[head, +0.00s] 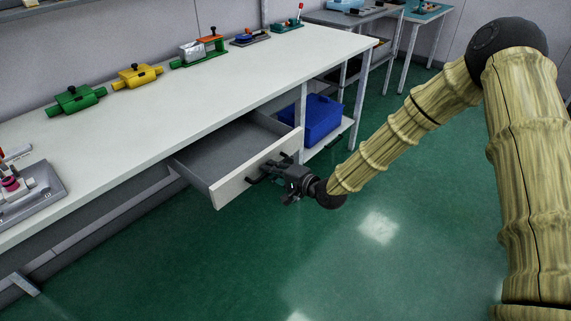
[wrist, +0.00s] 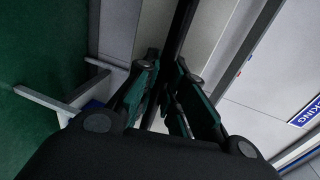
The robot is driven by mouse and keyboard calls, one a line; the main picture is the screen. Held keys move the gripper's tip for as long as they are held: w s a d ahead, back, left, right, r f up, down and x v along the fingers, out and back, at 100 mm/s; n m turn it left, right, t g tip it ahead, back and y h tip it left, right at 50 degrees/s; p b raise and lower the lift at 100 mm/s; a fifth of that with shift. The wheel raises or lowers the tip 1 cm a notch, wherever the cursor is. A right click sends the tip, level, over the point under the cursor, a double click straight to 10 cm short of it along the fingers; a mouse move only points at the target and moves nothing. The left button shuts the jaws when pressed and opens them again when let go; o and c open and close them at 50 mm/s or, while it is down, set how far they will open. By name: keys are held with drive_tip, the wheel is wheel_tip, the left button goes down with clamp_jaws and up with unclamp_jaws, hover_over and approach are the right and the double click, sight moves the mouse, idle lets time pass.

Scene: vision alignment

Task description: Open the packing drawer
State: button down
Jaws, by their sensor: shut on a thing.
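The packing drawer (head: 232,189) is pulled out from under the white workbench, and its grey inside looks empty. Its pale front panel faces my arm and carries a dark bar handle (head: 256,180). My gripper (head: 277,172) is at the drawer front, shut on the handle. In the wrist view my gripper's fingers (wrist: 168,100) close around the dark handle bar (wrist: 180,30). The exact contact is partly hidden by the fingers.
The white workbench (head: 200,110) carries a green fixture (head: 75,99), a yellow fixture (head: 137,75) and a grey tray (head: 30,190). A blue bin (head: 318,118) sits on a shelf right of the drawer. Green floor (head: 400,270) in front is clear.

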drive_tip(key=shift+s+d, duration=0.2)
drive_tip(key=shift+s, duration=0.1)
drive_tip(key=c, duration=1.8)
unclamp_jaws()
drive_tip(key=shift+o, duration=0.2)
drive_tip(key=shift+d, duration=0.15)
drive_tip(key=v, duration=1.1)
drive_tip(key=shift+s+d, duration=0.25)
drive_tip(key=shift+s, duration=0.1)
